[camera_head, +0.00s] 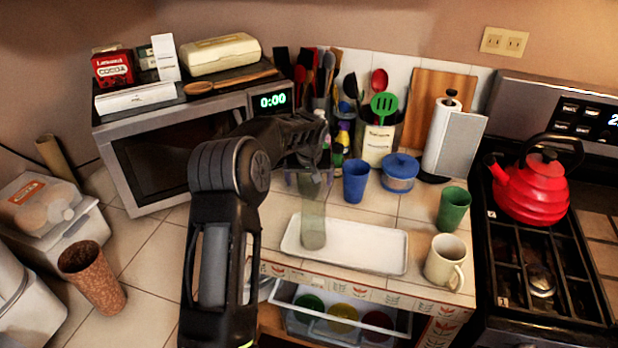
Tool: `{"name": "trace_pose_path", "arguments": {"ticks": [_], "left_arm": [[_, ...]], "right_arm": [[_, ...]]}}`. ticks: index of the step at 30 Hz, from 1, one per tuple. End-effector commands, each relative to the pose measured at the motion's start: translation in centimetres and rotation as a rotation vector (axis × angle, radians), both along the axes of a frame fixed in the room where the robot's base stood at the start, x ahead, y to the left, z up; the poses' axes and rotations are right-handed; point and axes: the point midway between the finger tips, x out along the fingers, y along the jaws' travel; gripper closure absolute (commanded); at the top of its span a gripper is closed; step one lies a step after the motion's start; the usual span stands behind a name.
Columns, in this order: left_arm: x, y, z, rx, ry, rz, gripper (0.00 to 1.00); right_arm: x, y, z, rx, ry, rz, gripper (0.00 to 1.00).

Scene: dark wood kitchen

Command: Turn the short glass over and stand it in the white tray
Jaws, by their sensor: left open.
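The glass (313,222) is clear with a greenish tint. It stands vertically within the outline of the white tray (370,255), toward the tray's left end, and its base appears to be on the tray. I cannot tell which end of the glass is its mouth. My left gripper (308,172) is open and points down at the top of the glass, partly hiding it. I cannot tell whether the fingers touch the glass. My right gripper is not in view.
A blue cup (356,182) and a blue lidded pot (400,173) stand behind the tray. A green cup (453,208) and a cream mug (446,262) stand to its right. The microwave (150,165) is behind my left arm. An open drawer (340,322) is below the counter edge.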

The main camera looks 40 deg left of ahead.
Motion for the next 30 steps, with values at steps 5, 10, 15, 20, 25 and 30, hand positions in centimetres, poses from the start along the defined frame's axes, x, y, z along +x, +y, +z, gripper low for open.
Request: {"name": "trace_pose_path", "arguments": {"ticks": [5,10,15,20,25,30], "left_arm": [[0.04,0.03,-0.07,0.001,-0.001,0.0,0.07],[0.02,0.03,-0.06,0.001,-0.001,0.0,0.07],[0.02,0.03,-0.04,0.001,-0.001,0.0,0.07],[0.02,0.03,-0.03,0.001,-0.001,0.0,0.14],[0.02,0.03,-0.03,0.001,-0.001,0.0,0.28],[0.02,0.03,-0.03,0.001,-0.001,0.0,0.42]], "right_arm": [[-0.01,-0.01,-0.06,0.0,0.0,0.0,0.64],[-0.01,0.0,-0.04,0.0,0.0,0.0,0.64],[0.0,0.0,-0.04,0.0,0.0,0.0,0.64],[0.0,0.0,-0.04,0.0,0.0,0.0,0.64],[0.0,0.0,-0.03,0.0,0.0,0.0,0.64],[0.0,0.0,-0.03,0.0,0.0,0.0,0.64]]}}
